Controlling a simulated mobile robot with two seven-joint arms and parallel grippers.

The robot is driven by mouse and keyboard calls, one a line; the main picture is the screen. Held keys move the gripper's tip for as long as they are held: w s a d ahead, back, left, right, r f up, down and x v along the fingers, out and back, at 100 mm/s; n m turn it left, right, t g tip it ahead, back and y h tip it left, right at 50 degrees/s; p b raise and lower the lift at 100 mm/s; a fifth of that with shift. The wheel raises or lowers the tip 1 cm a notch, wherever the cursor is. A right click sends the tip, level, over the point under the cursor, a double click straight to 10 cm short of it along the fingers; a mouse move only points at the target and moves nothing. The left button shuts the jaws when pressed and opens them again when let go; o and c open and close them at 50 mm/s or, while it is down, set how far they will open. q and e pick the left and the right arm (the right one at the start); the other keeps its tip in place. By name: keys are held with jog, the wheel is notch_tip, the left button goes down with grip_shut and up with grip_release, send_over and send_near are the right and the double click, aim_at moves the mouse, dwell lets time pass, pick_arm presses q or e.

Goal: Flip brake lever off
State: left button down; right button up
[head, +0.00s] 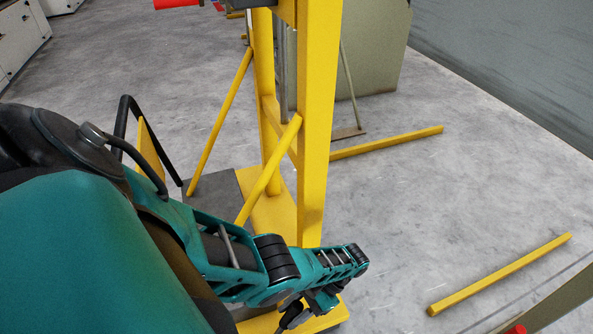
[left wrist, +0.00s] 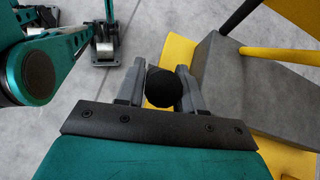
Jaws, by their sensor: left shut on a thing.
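My left gripper (head: 294,316) is low at the foot of the yellow frame in the head view, by the yellow base. In the left wrist view, the left gripper (left wrist: 162,82) is shut on a round black knob (left wrist: 162,92), which sits between its two grey fingers. The knob looks like the end of the brake lever; the lever's shaft is hidden below it. The head view does not show the knob clearly. My right gripper is in neither view.
The yellow upright frame (head: 318,130) stands ahead, with slanted braces and a dark grey plate (head: 212,195) at its foot. A loose yellow bar (head: 500,275) lies on the floor at right. Grey floor is open between the bar and the frame.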

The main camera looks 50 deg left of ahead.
pick_arm(q)
jog(key=shift+w+d+f, duration=0.1)
jog(key=shift+w+d, duration=0.05)
jog(key=shift+w, duration=0.1)
jog(key=c, duration=0.8)
grip_release()
jog(key=v, duration=1.3)
jog(key=shift+s, duration=0.2)
